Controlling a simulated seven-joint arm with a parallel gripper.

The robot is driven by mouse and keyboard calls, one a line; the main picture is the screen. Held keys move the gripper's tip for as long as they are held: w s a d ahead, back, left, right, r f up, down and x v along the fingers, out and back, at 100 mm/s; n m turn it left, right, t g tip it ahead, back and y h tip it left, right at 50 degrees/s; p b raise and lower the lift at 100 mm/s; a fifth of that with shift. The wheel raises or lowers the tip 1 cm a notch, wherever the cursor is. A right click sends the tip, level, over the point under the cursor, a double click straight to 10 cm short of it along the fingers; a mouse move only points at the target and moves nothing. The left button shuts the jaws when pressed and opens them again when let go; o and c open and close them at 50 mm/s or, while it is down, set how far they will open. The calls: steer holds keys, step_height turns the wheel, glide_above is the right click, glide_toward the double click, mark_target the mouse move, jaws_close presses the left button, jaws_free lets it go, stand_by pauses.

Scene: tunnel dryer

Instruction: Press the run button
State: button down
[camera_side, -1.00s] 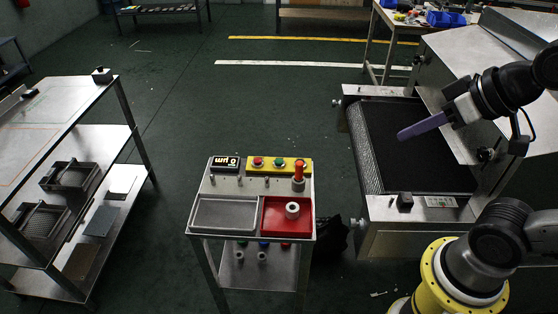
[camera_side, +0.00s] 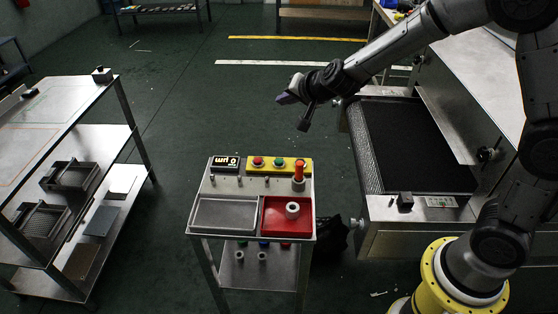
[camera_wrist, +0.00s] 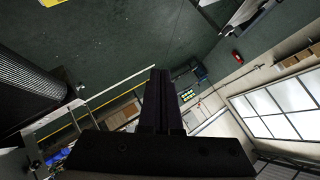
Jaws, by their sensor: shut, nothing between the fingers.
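A yellow button panel (camera_side: 268,168) lies along the back edge of the small cart, with a red button (camera_side: 257,161), a green button (camera_side: 280,162) and a further button at its right end. I cannot read any label, so which one is the run button is unclear. My gripper (camera_side: 284,98) is shut and empty, high in the air behind the cart, apart from the panel, pointing left.
A small black display (camera_side: 225,163) sits left of the panel. A red post (camera_side: 298,173) stands at its right front. The cart holds a grey tray (camera_side: 197,228) and a red tray (camera_side: 267,230). The black conveyor belt (camera_side: 415,145) is at right, a metal shelf (camera_side: 128,108) at left.

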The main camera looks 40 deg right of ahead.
steer(key=g, duration=0.1)
glide_above(279, 163)
step_height(279, 163, down, 8)
steer(key=r, duration=0.1)
steer(key=shift+s+d+f, duration=0.1)
steer(key=shift+s+f, duration=0.1)
steer(key=shift+f, duration=4.4)
steer(key=shift+f, duration=0.1)
